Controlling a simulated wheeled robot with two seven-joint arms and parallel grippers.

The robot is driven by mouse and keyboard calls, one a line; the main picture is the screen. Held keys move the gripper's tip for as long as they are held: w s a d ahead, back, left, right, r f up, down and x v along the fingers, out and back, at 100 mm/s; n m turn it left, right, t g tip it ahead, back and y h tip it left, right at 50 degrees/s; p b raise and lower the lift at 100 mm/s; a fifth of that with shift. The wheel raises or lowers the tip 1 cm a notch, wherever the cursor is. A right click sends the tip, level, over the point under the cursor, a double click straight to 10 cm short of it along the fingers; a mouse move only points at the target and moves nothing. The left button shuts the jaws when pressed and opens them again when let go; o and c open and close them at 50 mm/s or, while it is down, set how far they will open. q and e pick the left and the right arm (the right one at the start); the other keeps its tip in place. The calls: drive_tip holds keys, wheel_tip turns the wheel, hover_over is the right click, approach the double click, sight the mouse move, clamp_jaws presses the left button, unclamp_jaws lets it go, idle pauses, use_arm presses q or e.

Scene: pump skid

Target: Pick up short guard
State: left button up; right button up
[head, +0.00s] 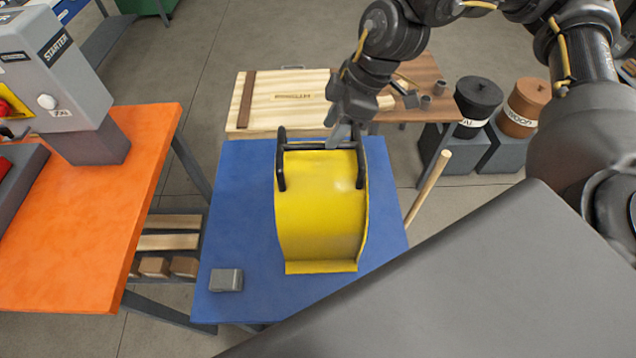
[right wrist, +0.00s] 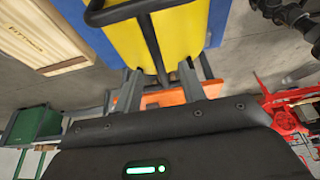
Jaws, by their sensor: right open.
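The yellow curved guard (head: 318,205) lies on the blue table (head: 240,185). Two black bar handles (head: 281,165) rise at its sides, joined by a crossbar near its far end. My right gripper (head: 346,131) is over the guard's far right corner, beside the right handle. In the right wrist view the gripper (right wrist: 160,78) is open, and a black handle bar (right wrist: 152,42) runs between its fingers in the picture. The yellow guard (right wrist: 185,28) shows beyond it. I cannot tell whether the fingers touch the bar. My left gripper is not in view.
A small grey block (head: 226,280) sits at the blue table's near left. An orange table (head: 95,225) with a grey starter box (head: 60,75) stands left. A wooden crate (head: 262,100) is behind. A wooden pole (head: 428,186) leans at the right, near two lidded pots.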

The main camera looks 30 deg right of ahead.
sight(318, 162)
drive_tip(key=x, duration=0.3)
drive_tip(key=shift+w, duration=0.3)
drive_tip(key=shift+s, duration=0.15)
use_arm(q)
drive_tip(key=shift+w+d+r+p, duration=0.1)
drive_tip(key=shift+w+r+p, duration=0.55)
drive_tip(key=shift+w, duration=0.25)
use_arm(e)
drive_tip(key=shift+x, duration=2.65)
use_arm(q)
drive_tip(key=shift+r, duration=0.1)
use_arm(e)
drive_tip(key=shift+c, duration=0.3)
clamp_jaws()
drive_tip(key=shift+f, duration=0.1)
drive_tip(key=shift+s+d+f, duration=0.1)
drive_tip(key=shift+s+f, duration=0.1)
drive_tip(key=shift+s, duration=0.05)
drive_tip(key=shift+r, duration=0.1)
